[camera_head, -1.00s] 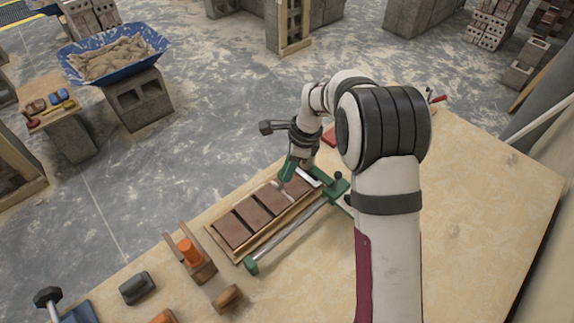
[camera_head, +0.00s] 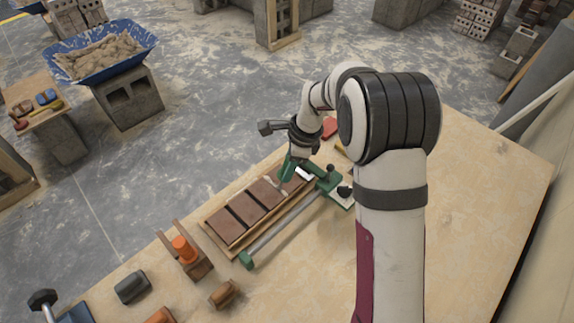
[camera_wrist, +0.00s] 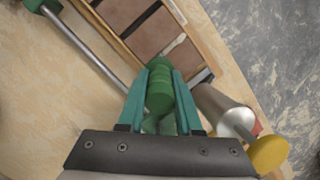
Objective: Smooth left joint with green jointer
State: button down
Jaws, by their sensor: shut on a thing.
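My gripper (camera_wrist: 157,92) is shut on the green handle of the jointer (camera_wrist: 160,88), held between its two teal fingers. In the head view my gripper (camera_head: 288,168) is over the far right part of the brick panel. The jointer's pale metal tip (camera_wrist: 174,45) lies over the bricks near a joint; whether it touches the mortar I cannot tell. Several brown bricks (camera_head: 243,208) lie in a row in a wooden tray (camera_head: 235,250), with dark joints between them at the left. A pale patch shows near the right joint, which my gripper partly hides.
A green clamp with a steel bar (camera_head: 285,225) runs along the tray's near side. A silver cylinder (camera_wrist: 222,112) with a yellow end is close right of my gripper. A wooden holder with an orange item (camera_head: 183,250) stands left. The table's right side is clear.

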jog(key=shift+d, duration=0.1)
jog(key=shift+s+d+f, duration=0.1)
jog(key=shift+s+d, duration=0.3)
jog(key=shift+s, duration=0.1)
jog(key=shift+s+d, duration=0.5)
jog(key=shift+w+a, duration=0.5)
jog(key=shift+w+a, duration=0.1)
jog(key=shift+w+a, duration=0.45)
